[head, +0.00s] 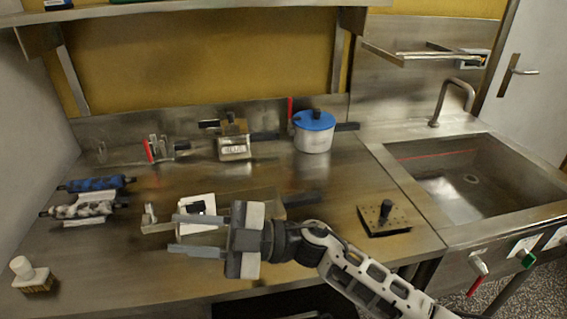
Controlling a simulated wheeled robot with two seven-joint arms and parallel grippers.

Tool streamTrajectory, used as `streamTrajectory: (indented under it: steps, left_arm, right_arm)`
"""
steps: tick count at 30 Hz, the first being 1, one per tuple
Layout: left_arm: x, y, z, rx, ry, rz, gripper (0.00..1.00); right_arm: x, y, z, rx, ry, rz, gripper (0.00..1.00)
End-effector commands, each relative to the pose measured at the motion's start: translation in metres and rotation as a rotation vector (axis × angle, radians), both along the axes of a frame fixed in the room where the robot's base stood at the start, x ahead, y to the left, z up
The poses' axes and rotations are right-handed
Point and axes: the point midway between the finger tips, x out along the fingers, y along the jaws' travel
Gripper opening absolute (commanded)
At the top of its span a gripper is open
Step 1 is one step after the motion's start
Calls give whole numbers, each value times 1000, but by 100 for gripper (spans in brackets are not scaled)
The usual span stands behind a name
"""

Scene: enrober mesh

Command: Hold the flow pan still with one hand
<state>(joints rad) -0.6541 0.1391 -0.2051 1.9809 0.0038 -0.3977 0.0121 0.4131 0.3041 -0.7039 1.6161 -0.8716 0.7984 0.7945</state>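A shallow metal pan (265,195), which I take to be the flow pan, lies on the steel counter at the middle front. My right gripper and wrist hide much of its near side. My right gripper (184,234) comes in from the lower right and points left, over the pan's near edge. Its two fingers are apart with nothing seen between them. I cannot tell whether it touches the pan. My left gripper is not in view.
A white piece with a black block (197,204) is by the pan. A blue-lidded pot (314,132) and a boxy device (234,148) stand behind. Two rollers (82,209) lie left, a brush (33,275) front left. A perforated plate (384,217) lies right, before the sink (460,190).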

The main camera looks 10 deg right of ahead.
Motion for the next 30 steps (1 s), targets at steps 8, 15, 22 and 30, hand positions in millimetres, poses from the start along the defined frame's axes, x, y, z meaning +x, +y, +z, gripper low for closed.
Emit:
streamTrajectory:
  steps: [8,15,22,30]
  left_arm:
    - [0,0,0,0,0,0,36]
    - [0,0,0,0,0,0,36]
    - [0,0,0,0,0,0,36]
    - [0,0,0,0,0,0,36]
  right_arm:
    - [30,-2,-45,-661,-580,378,28]
    - [104,-93,-41,-1324,-783,595,28]
    - [138,-155,-7,-1660,-762,650,28]
    - [144,-169,-10,-1735,-744,661,28]
